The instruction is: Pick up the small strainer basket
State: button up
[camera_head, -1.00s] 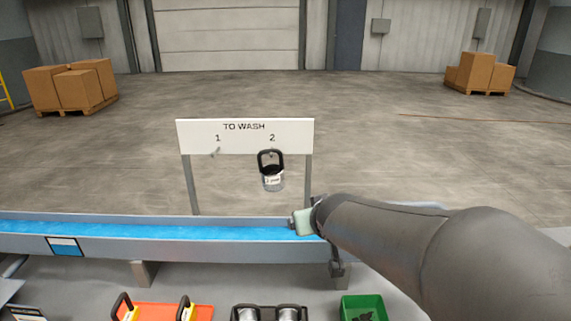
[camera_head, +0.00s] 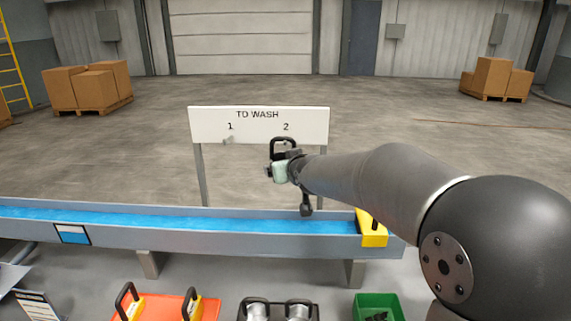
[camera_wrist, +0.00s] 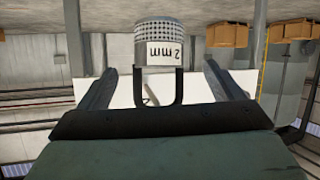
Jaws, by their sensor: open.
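The small strainer basket is a metal mesh cup with a black loop handle (camera_head: 283,142), hanging under number 2 on the white TO WASH board (camera_head: 258,125). In the head view my gripper (camera_head: 279,170) covers most of its body. The inverted wrist view shows the basket (camera_wrist: 162,30) with its "2 mm" label and perforated wall. My gripper (camera_wrist: 160,68) is open, with one finger on each side of the handle in that view and clear gaps between. How far the fingertips reach in depth is hard to tell.
Below the board runs a trough (camera_head: 180,238) with a blue bed. A yellow block (camera_head: 373,232) sits at its right end. In front are an orange tray (camera_head: 160,308), a black-handled carrier (camera_head: 277,301) with metal cups, and a green bin (camera_head: 376,305). Hook 1 (camera_head: 228,140) is empty.

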jog(key=shift+p+x, duration=1.1)
jog(key=shift+x, duration=1.55)
jog(key=shift+d, duration=0.2)
jog(key=c, duration=1.2)
jog(key=shift+r, duration=0.1)
jog(key=shift+w+r, duration=0.1)
jog(key=shift+r, duration=0.3)
jog(key=r, duration=0.1)
jog(key=r+b, duration=0.1)
jog(key=shift+s+d+r+b, duration=0.2)
jog(key=shift+s+r+b, duration=0.05)
jog(key=shift+s+b, duration=0.1)
jog(key=s+d+p, duration=0.2)
jog(key=s, duration=0.6)
jog(key=s+d+p, duration=0.1)
jog(key=s+d, duration=0.2)
jog(key=s, duration=0.5)
jog(key=shift+s+p, duration=0.25)
jog(key=shift+p, duration=0.1)
